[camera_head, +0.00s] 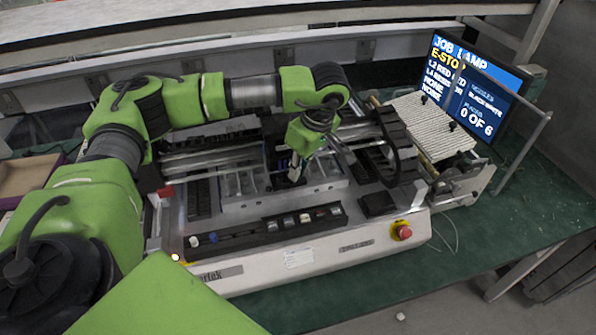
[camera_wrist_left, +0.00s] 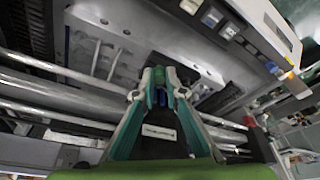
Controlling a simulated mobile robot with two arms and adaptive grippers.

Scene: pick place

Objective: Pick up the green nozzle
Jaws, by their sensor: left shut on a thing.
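My left gripper (camera_head: 296,171) reaches down over the middle of the pick-and-place machine (camera_head: 262,265). In the left wrist view the teal fingers of the left gripper (camera_wrist_left: 161,82) come together at the tips. They are shut on a small green piece, which looks like the green nozzle (camera_wrist_left: 163,73); only a little of it shows between the tips. A small blue part shows just below the tips. In the head view the gripper and arm hide the nozzle. My right gripper is not in view.
A black rack (camera_head: 262,234) with several small white, blue and red pieces runs along the machine's front. A red emergency button (camera_head: 403,232) sits at the front right. A screen (camera_head: 470,88) stands at the back right. Rails cross the machine close around the gripper.

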